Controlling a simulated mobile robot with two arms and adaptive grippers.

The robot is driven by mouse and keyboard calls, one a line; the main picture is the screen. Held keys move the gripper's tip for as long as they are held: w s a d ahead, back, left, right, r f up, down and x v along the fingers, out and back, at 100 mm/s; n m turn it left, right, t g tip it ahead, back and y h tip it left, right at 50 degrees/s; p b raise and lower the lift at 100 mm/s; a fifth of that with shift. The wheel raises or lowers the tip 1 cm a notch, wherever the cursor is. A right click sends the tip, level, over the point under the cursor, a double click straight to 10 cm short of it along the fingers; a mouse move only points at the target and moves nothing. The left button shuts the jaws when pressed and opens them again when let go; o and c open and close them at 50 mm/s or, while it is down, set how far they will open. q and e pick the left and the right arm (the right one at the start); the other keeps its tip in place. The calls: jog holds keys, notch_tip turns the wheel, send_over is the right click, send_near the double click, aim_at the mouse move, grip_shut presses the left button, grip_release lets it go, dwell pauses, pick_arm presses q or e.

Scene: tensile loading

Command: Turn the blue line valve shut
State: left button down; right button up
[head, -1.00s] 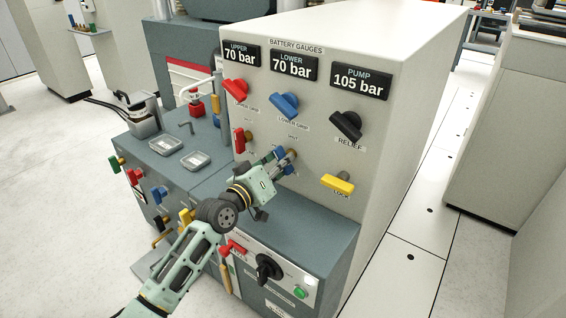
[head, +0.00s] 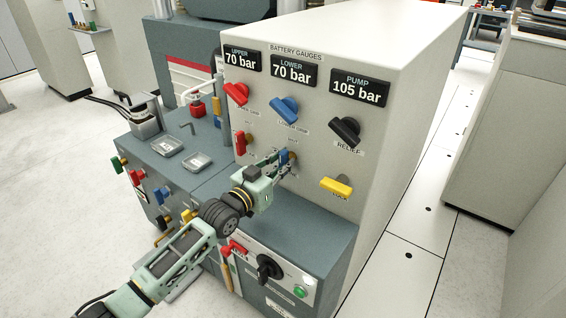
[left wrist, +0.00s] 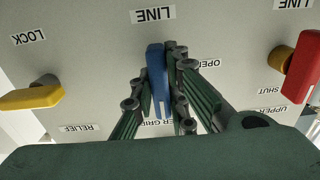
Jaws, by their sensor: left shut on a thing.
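The blue line valve handle (head: 284,157) is on the front of the pale gauge cabinet, below the LOWER GRIP knob. My left gripper (head: 276,160) is shut on it. In the left wrist view, the blue handle (left wrist: 157,80) stands upright in the picture between the finger pads, with a LINE label behind it. My right gripper is in neither view.
The red line valve (head: 241,143) is left of the blue one, and the yellow LOCK handle (head: 336,186) is to its right. Red, blue (head: 284,110) and black (head: 345,131) knobs sit above. A grey ledge (head: 300,213) juts out below.

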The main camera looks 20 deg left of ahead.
pick_arm(q)
jog(key=shift+f, duration=0.1)
dwell(0.3)
jog(key=c, duration=1.7)
grip_release()
jog(key=v, duration=1.2)
